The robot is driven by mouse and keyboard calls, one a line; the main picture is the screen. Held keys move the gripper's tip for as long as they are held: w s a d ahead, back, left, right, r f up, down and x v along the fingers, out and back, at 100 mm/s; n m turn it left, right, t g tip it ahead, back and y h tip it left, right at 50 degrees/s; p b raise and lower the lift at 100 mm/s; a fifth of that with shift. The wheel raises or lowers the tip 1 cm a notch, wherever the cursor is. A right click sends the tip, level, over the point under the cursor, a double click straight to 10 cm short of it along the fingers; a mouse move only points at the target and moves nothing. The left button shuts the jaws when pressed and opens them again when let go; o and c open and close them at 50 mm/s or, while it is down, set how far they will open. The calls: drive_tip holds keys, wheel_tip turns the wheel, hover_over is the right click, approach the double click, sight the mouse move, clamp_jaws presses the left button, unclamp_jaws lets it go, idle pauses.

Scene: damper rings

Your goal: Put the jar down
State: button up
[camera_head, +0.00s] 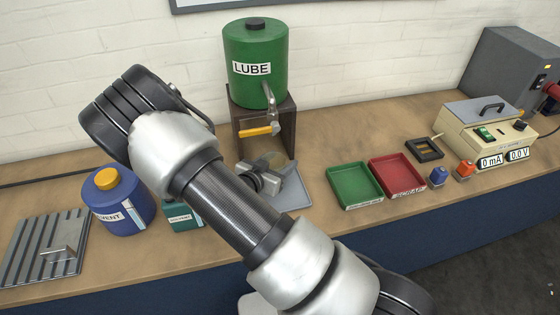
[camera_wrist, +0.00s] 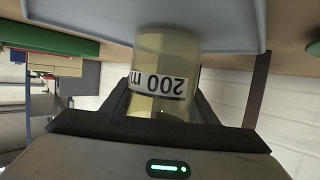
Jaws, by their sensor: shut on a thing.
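The jar (camera_wrist: 166,48) is a translucent, yellowish cylinder with a white label that reads "200 m", upside down in the wrist view. My gripper (camera_wrist: 162,105) is shut on it, with one dark finger on each side. In the head view my gripper (camera_head: 266,178) is over the grey tray (camera_head: 297,197) in front of the lube stand, and my arm and fingers hide most of the jar. In the wrist view the jar's far end overlaps the grey tray (camera_wrist: 235,25). I cannot tell whether it touches the tray.
The green LUBE tank (camera_head: 256,60) with its yellow-handled tap stands behind the tray. A green bin (camera_head: 352,203) and a red scrap bin (camera_head: 397,203) lie to the right. A blue solvent can (camera_head: 120,212) and a teal box (camera_head: 183,217) are at the left.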

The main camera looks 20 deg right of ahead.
drive_tip(key=shift+f, duration=0.3)
drive_tip(key=o, duration=1.2)
drive_tip(key=v, duration=1.7)
drive_tip(key=shift+s+a, duration=0.2)
clamp_jaws()
idle(0.4)
